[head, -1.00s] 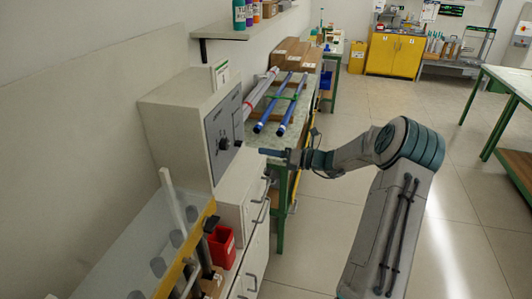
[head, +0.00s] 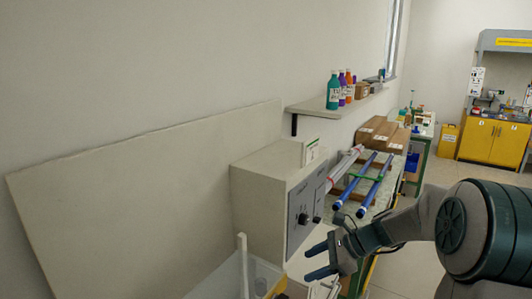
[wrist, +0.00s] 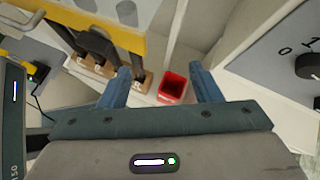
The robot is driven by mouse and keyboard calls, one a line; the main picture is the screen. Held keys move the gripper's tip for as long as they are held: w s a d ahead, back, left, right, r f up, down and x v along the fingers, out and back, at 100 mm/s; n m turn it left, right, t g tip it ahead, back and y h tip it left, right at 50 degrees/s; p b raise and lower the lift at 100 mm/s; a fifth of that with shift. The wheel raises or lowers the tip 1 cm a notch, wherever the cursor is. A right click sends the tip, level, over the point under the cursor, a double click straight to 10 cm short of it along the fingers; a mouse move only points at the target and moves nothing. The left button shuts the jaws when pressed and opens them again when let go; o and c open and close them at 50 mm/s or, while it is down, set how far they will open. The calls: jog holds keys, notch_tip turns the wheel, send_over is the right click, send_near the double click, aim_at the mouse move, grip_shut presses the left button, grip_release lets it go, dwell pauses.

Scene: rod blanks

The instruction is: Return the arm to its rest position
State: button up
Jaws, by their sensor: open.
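My gripper (head: 318,262) is in the lower middle of the head view, in front of the grey control box. Its two blue fingers are spread apart with nothing between them.
The grey control box (head: 265,195) with knobs stands close to my gripper. Behind it, blue rods (head: 365,182) lie on a bench. A shelf (head: 325,112) with bottles is on the wall. Yellow cabinets (head: 490,140) stand far right. A yellow-edged bin (wrist: 75,18) shows in the wrist view.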

jog(key=s+d+r+n+h, duration=0.1)
jog(key=s+r+n+h, duration=0.1)
jog(key=s+n+h, duration=0.3)
jog(key=s+d+r+n+t+h, duration=0.1)
jog(key=s+n+h, duration=0.3)
jog(key=s+n, duration=0.9)
jog(key=shift+s+d+r+n+h, duration=0.35)
jog(key=shift+s+r, duration=0.5)
jog(key=shift+s, duration=1.8)
